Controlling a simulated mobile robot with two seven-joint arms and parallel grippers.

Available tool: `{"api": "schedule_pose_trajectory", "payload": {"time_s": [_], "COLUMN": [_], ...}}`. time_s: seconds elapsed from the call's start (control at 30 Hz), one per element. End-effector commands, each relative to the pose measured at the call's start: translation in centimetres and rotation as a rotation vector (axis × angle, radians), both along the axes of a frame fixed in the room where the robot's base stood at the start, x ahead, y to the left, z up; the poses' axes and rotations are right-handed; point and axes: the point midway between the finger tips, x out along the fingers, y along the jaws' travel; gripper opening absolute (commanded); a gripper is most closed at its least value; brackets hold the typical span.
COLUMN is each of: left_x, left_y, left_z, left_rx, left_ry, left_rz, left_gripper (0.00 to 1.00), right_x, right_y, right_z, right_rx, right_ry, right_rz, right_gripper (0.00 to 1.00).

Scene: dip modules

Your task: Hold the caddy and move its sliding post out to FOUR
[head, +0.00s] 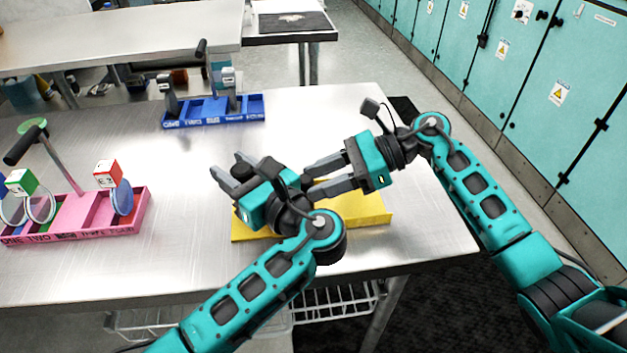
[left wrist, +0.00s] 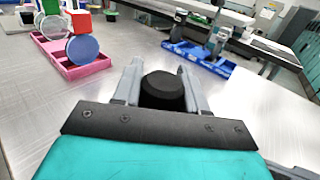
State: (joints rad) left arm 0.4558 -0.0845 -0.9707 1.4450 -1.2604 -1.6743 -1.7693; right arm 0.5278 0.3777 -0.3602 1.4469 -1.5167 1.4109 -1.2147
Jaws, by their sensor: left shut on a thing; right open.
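The yellow caddy (head: 372,212) lies on the steel table under both of my grippers, which hide most of it. Its sliding post and slot labels cannot be made out. My left gripper (head: 229,167) is above the caddy's left part and is shut on a black round handle (left wrist: 162,92), which sits between its fingers in the left wrist view. I take this as the yellow caddy's handle; its lower part is hidden. My right gripper (head: 312,178) is open above the caddy, its fingers pointing left, close to my left wrist. Nothing shows clearly between its fingers.
A pink caddy (head: 70,232) with number labels, a tilted handle and coloured tags stands at the left; it also shows in the left wrist view (left wrist: 88,66). A blue caddy (head: 215,110) stands at the back. The table between them is clear. Teal cabinets line the right.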

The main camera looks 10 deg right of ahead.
Motion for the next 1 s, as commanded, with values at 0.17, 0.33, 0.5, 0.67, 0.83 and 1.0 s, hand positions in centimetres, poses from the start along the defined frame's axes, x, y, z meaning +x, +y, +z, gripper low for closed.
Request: {"api": "schedule_pose_trajectory", "payload": {"time_s": [0.17,0.33,0.5,0.67,0.83,1.0], "left_x": [0.01,0.01,0.01,0.01,0.01,0.01], "left_y": [0.01,0.01,0.01,0.01,0.01,0.01], "left_z": [0.01,0.01,0.01,0.01,0.01,0.01], "left_rx": [0.000,0.000,0.000,0.000,0.000,0.000], "left_ry": [0.000,0.000,0.000,0.000,0.000,0.000], "left_rz": [0.000,0.000,0.000,0.000,0.000,0.000], "left_gripper": [0.00,0.00,0.00,0.00,0.00,0.00], "right_x": [-0.03,-0.02,-0.02,-0.01,-0.01,-0.01], "right_y": [1.35,1.55,1.52,1.51,1.50,1.49], "right_z": [-0.56,-0.64,-0.63,-0.62,-0.61,-0.60], "right_rx": [0.000,0.000,0.000,0.000,0.000,0.000], "right_ry": [0.000,0.000,0.001,0.000,0.000,0.000], "right_rz": [0.001,0.000,0.000,0.000,0.000,0.000], "right_gripper": [0.44,0.44,0.41,0.26,0.09,0.00]}}
